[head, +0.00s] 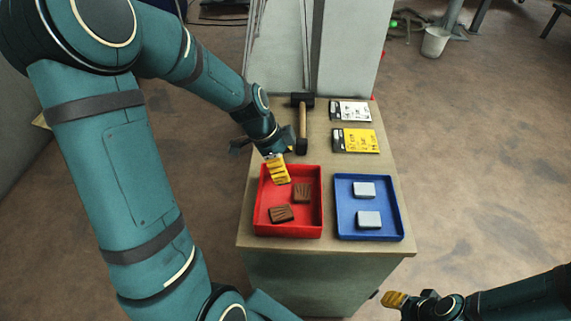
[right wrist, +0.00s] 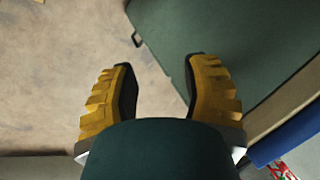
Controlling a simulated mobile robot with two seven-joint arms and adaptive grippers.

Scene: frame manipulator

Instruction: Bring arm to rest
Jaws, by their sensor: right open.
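My left gripper (head: 277,168) reaches down from the left over the back edge of the red tray (head: 290,231). Its yellow fingers overlap in the head view, so I cannot tell whether they are apart or hold anything. My right gripper (head: 393,299) is low at the right, off the front right of the cabinet and clear of the trays. In the right wrist view its two yellow fingers (right wrist: 160,70) stand wide apart with nothing between them.
A blue tray (head: 396,234) with two light grey blocks (head: 364,189) stands right of the red one on the cabinet (head: 325,275). A hammer (head: 302,128), a white card (head: 350,111) and a yellow card (head: 356,141) lie behind. Open floor surrounds the cabinet's right side.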

